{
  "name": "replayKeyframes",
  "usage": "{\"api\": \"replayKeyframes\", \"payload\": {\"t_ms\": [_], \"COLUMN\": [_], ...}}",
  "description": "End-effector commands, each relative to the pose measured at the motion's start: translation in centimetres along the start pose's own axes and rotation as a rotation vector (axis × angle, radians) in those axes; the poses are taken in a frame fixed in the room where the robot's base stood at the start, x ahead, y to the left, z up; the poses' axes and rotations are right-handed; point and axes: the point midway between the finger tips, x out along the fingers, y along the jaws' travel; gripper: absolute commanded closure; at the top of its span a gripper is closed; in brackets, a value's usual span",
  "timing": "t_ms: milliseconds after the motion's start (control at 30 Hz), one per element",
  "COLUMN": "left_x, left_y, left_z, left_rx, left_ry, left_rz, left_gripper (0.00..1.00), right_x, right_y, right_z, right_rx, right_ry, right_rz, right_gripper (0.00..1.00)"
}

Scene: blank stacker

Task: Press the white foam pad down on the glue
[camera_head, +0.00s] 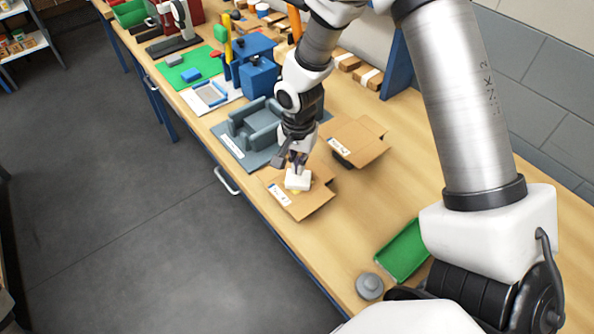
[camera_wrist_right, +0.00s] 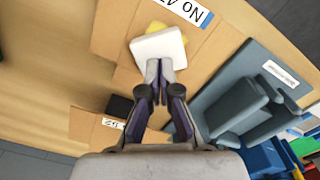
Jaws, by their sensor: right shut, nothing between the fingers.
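The white foam pad (camera_head: 298,180) lies on an open cardboard box blank (camera_head: 304,208) near the front edge of the bench. A bit of yellow glue (camera_head: 295,191) shows at its edge. In the right wrist view the pad (camera_wrist_right: 158,46) sits askew over the yellow glue patch (camera_wrist_right: 157,27), part of which shows past its far edge. My right gripper (camera_head: 296,165) is shut and empty, its fingertips at the near edge of the pad; it also shows in the right wrist view (camera_wrist_right: 160,66). Whether the tips touch the pad is hard to tell. My left gripper is not in view.
Another cardboard blank (camera_head: 357,140) lies behind to the right. A grey-blue fixture (camera_head: 255,125) stands close left of my right gripper. A green tray (camera_head: 402,251) and a grey round knob (camera_head: 369,286) are at the near end. Bare bench (camera_head: 345,215) lies between.

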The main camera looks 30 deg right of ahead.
Motion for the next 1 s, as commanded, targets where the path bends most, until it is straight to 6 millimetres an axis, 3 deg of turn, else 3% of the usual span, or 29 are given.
{"api": "replayKeyframes", "payload": {"t_ms": [1000], "left_x": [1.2], "left_y": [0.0], "left_z": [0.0], "left_rx": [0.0], "left_ry": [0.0], "left_rz": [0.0], "left_gripper": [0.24], "right_x": [1.5], "right_y": [0.0], "right_z": [0.0], "right_rx": [0.0], "right_ry": [0.0], "right_rz": [0.0], "right_gripper": [1.0]}}
